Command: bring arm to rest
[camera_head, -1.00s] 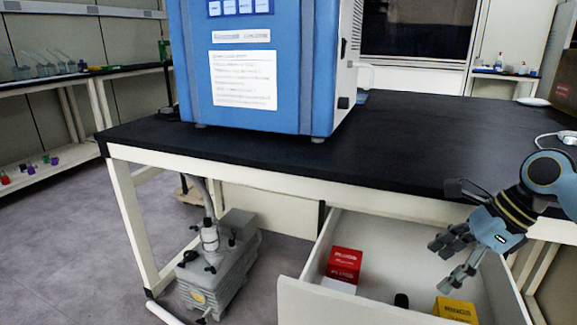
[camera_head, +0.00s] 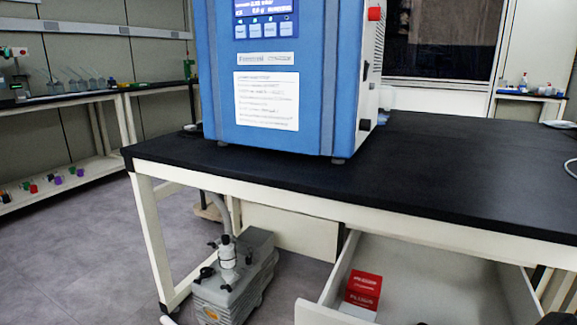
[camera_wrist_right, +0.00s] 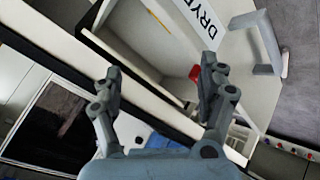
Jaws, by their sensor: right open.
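My right gripper (camera_wrist_right: 158,85) shows in the right wrist view, with its two fingers spread wide and nothing between them. Beyond its fingers is the open drawer, with its labelled front panel (camera_wrist_right: 195,22) and a grey handle (camera_wrist_right: 268,48). The right gripper is not seen in the head view, apart from a possible dark sliver at the bottom right corner. My left gripper is in neither view.
The black bench top (camera_head: 440,165) carries a blue freeze dryer (camera_head: 315,85). Below, the white drawer (camera_head: 520,300) stands open with a red box (camera_head: 364,290) inside. A grey pump (camera_head: 235,285) sits on the floor. The bench's right part is mostly clear.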

